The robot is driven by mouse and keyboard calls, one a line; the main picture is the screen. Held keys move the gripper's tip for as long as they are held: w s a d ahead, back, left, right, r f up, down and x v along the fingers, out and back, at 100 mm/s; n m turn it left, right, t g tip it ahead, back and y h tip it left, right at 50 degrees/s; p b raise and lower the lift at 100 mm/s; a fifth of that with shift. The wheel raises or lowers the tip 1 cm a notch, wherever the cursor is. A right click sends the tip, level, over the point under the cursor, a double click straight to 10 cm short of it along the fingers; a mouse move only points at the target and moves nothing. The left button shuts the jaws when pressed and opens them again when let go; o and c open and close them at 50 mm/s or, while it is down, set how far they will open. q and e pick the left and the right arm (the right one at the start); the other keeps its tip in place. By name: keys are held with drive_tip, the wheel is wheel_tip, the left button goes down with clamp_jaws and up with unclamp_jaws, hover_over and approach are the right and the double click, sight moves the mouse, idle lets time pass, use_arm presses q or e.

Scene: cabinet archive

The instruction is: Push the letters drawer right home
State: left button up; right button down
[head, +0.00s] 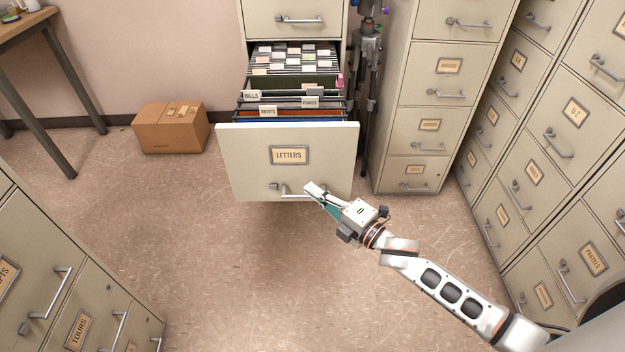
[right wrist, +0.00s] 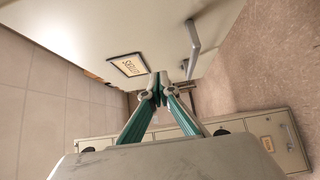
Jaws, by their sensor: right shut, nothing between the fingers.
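The letters drawer (head: 244,165) stands pulled well out of its cabinet, with several hanging files (head: 290,80) showing inside. Its front bears a framed label (head: 289,155) and a bar handle (head: 284,190). My right gripper (head: 309,188) is shut and empty, at the drawer front by the right part of the handle. In the right wrist view the gripper (right wrist: 159,84) shows its closed fingertips close to the drawer front (right wrist: 90,40), between the label and the handle (right wrist: 193,50). I cannot tell whether they touch it. My left gripper is not in view.
A cardboard box (head: 170,128) sits on the floor at the left, near a table (head: 55,60). More filing cabinets (head: 430,110) stand at the right, and another (head: 60,270) at the lower left. The floor in front of the drawer is clear.

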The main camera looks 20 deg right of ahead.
sight(302, 172)
drive_tip(key=shift+w+d, duration=0.25)
drive_tip(key=shift+w, duration=0.8)
drive_tip(key=shift+w+d, duration=0.2)
drive_tip(key=shift+w, duration=0.85)
